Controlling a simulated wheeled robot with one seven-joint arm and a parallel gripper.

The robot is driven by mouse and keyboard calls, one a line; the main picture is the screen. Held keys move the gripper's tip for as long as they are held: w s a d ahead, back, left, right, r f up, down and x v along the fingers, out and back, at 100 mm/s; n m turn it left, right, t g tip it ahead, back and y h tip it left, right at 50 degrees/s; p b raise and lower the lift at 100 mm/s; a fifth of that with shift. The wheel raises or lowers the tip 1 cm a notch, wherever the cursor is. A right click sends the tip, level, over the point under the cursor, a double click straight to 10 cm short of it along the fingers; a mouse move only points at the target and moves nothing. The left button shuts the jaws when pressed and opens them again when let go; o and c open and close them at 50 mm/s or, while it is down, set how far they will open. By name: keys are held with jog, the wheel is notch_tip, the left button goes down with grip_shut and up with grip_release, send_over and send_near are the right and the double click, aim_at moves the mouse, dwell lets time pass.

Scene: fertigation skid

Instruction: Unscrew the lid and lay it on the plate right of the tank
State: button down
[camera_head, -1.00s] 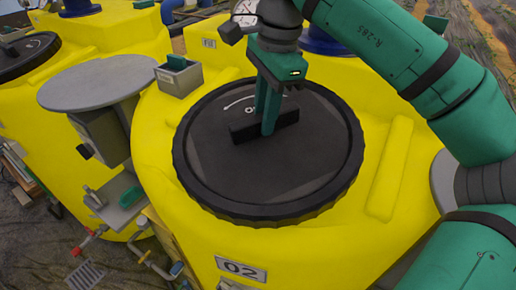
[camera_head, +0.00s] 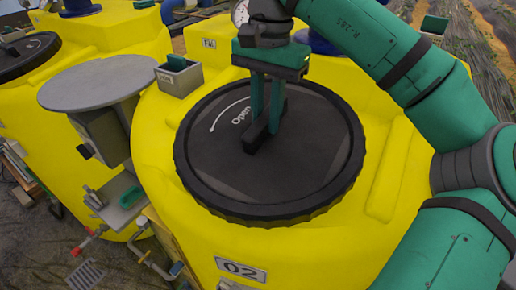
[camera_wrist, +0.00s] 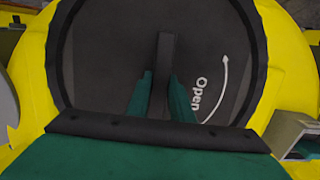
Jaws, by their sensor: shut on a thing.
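The lid (camera_head: 215,165) is a wide black ribbed disc on top of the yellow tank marked 02 (camera_head: 190,215). It carries a raised bar handle (camera_head: 252,142) and a white "Open" arrow. My gripper (camera_head: 266,128) points down and is shut on the handle. In the wrist view the two green fingers (camera_wrist: 160,100) stand on either side of the bar (camera_wrist: 164,55). The lid looks seated on the tank. A grey curved surface (camera_wrist: 6,100) at the wrist view's left edge seems to be the right-hand plate. My arm covers that side in the head view.
A round grey plate (camera_head: 100,82) stands left of the tank. A small grey box with a green thing (camera_head: 180,78) sits at the tank's back left. A second yellow tank (camera_head: 40,115) with a black lid is at far left. Valves and pipes (camera_head: 150,255) are below.

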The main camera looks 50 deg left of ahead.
jog(key=shift+r, duration=0.15)
jog(key=shift+s+r, duration=0.25)
jog(key=shift+r, duration=1)
jog(key=shift+r, duration=0.25)
jog(key=shift+s+d+r, duration=0.1)
jog(key=shift+s+r, duration=0.05)
jog(key=shift+r, duration=0.8)
jog(key=shift+s+d+r, duration=0.1)
jog(key=shift+s+r, duration=0.05)
jog(key=shift+r, duration=0.75)
